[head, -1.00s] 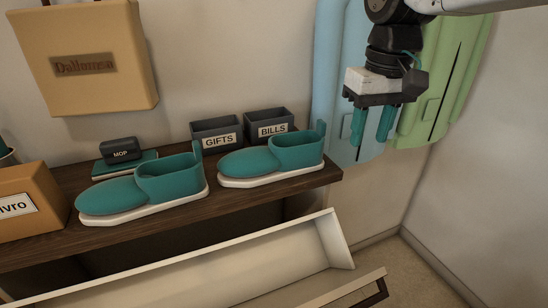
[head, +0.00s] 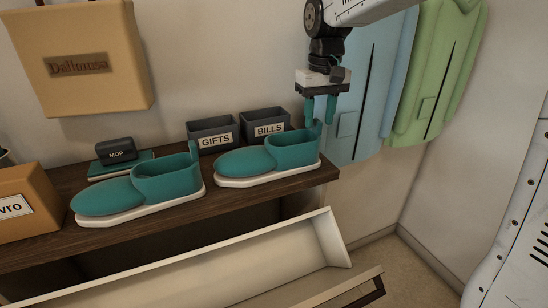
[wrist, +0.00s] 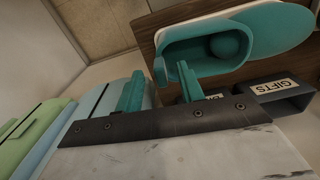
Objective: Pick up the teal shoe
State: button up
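Two teal shoes with white soles stand on a dark wooden shelf. The right teal shoe (head: 255,162) has its toe to the left and its heel tab at the right. The left teal shoe (head: 130,192) lies beside it. My gripper (head: 320,122) is open, fingers pointing down, at the heel tab of the right shoe. In the wrist view, my gripper (wrist: 158,82) has its teal fingers apart, with the shoe's open collar (wrist: 205,48) close by. One finger overlaps the heel area; I cannot tell whether it touches.
Dark bins labelled GIFTS (head: 213,134) and BILLS (head: 265,124) stand behind the shoes. A blue garment (head: 362,100) and a green one (head: 435,75) hang at the right. An open white drawer (head: 230,268) juts out below the shelf (head: 240,196).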

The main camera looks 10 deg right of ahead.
jog(key=shift+f, duration=0.95)
grip_shut()
jog(key=shift+r, duration=0.1)
